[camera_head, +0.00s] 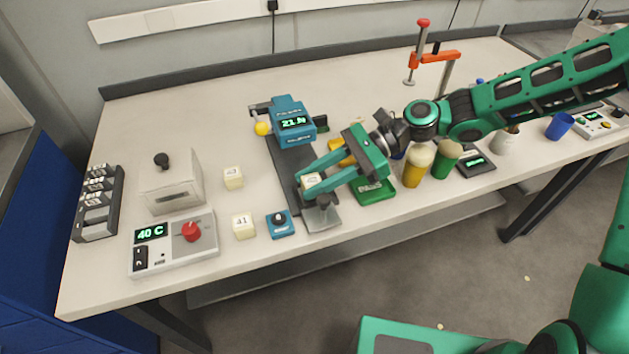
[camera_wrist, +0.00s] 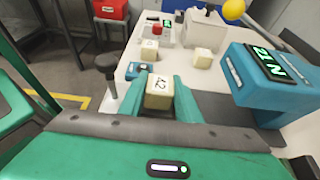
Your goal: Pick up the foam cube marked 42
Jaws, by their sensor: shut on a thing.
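The foam cube marked 42 (camera_wrist: 159,92) is a small cream block, seen between the green fingers in the wrist view. In the head view the same cube (camera_head: 312,181) shows partly behind a finger. My gripper (camera_head: 311,184) is shut on it, above the dark strip of the teal device near the table's front edge. In the wrist view my gripper (camera_wrist: 159,95) has one finger on each side of the cube. I cannot tell how far the cube is from the surface beneath.
A cube marked 41 (camera_head: 243,225) and another cream cube (camera_head: 233,177) stand to the left. A blue knob box (camera_head: 280,223) and a teal device with a green display (camera_head: 291,122) are close by. The table's back middle is clear.

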